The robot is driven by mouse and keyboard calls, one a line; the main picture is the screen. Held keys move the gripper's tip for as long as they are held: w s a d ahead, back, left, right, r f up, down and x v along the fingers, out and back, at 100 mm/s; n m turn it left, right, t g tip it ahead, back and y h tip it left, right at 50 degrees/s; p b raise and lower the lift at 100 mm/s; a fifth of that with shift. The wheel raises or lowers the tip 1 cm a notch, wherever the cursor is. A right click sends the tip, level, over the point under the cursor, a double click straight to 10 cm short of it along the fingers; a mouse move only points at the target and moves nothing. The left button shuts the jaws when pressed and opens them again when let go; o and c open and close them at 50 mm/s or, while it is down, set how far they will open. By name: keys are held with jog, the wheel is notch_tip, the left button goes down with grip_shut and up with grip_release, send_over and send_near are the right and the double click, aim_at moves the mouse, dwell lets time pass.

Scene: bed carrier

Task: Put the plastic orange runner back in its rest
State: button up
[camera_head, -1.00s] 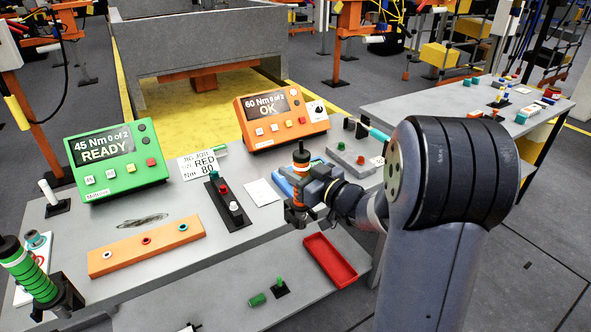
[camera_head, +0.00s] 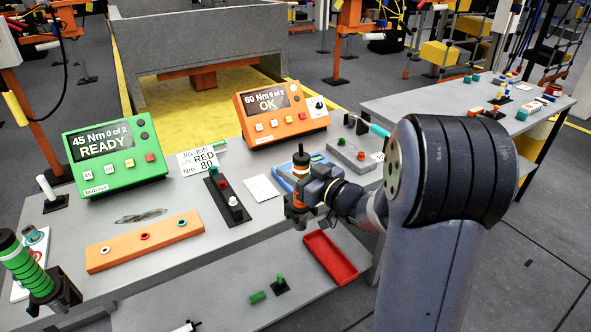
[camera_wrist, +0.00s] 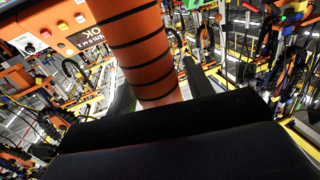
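The orange runner (camera_head: 298,173) is upright near the front edge of the workbench, black at its top end. My gripper (camera_head: 309,190) is around it from the right. In the wrist view the runner (camera_wrist: 143,50) is a large orange cylinder with black bands, between the dark fingers of my gripper (camera_wrist: 160,92). The gripper looks shut on it. A dark part shows at the runner's lower end in the head view. I cannot tell whether that is its rest, or whether the runner touches anything below.
A green runner (camera_head: 22,262) stands tilted in a black holder (camera_head: 62,296) at the left. A red tray (camera_head: 331,258) lies just below my gripper. The orange 60 Nm console (camera_head: 283,113) reads OK; the green console (camera_head: 115,160) reads READY. A blue-framed device (camera_head: 284,174) lies close behind the runner.

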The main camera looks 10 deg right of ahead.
jog(key=shift+o, duration=0.9)
jog(key=shift+f, duration=0.15)
jog(key=v, duration=1.1)
jog(key=shift+b, duration=0.45)
jog(key=shift+w+a, duration=0.1)
jog(key=p+x, duration=0.1)
jog(key=x, duration=0.9)
jog(key=shift+w+a, duration=0.2)
jog(key=shift+w, duration=0.05)
jog(key=shift+w+r, duration=0.1)
jog(key=shift+r, duration=0.25)
jog(key=shift+r+p, duration=0.15)
jog(key=shift+p, duration=0.15)
